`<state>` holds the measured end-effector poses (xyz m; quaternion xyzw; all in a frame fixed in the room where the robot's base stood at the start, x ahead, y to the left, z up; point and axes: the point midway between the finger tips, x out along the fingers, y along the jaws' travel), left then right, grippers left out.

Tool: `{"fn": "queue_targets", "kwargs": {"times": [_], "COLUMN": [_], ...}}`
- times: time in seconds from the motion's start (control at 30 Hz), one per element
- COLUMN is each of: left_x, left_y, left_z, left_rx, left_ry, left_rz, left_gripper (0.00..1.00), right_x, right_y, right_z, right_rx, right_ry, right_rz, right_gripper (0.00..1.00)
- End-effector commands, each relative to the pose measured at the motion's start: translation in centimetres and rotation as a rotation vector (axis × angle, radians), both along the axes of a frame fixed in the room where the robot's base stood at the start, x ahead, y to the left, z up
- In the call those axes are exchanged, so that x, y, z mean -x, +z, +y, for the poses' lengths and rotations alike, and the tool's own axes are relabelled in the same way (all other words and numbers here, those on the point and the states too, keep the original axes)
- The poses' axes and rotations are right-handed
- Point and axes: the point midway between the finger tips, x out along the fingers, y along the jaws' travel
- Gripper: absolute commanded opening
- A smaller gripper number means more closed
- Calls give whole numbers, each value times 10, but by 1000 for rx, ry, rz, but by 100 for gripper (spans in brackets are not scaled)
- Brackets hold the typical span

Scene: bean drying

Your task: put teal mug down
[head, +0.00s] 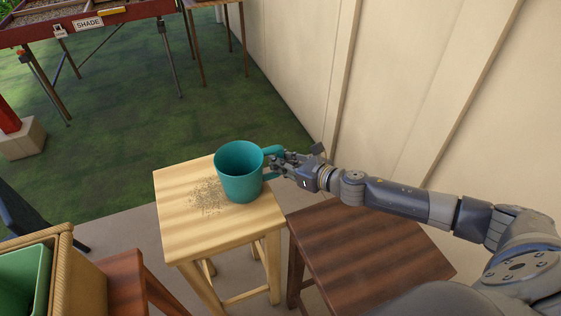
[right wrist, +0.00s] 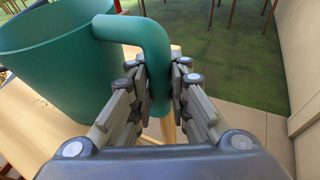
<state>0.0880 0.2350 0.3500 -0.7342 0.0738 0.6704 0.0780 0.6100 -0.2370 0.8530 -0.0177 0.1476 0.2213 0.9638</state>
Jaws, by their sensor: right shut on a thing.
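The teal mug (head: 240,174) is upright at the right part of the light wooden stool (head: 178,224) in the head view. I cannot tell whether its base touches the stool top. My right gripper (head: 277,161) comes in from the right and is shut on the mug's handle. In the right wrist view the mug (right wrist: 55,65) is at the left, and its handle (right wrist: 140,32) runs down between the fingers of my right gripper (right wrist: 160,92). My left gripper is not in view.
A patch of small brown grains (head: 207,195) lies on the stool left of the mug. A dark wooden stool (head: 360,250) stands below my right arm. A wall (head: 300,60) runs behind. A green bin (head: 22,280) is at the lower left. A table with a SHADE label (head: 88,24) stands far back.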

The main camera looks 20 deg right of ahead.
Motion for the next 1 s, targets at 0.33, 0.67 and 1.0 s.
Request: {"fn": "queue_targets", "kwargs": {"times": [0.33,0.67,1.0], "left_x": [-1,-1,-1], "left_y": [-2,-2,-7], "left_z": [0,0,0], "left_rx": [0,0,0], "left_ry": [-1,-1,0], "left_rz": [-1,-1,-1], "left_gripper": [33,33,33], "right_x": [0,0,25], "right_y": [-3,-2,6], "right_z": [0,0,-12], "right_rx": [2,1,4], "right_ry": [1,0,2], "right_rz": [-1,0,2], "right_gripper": [28,37,37]}}
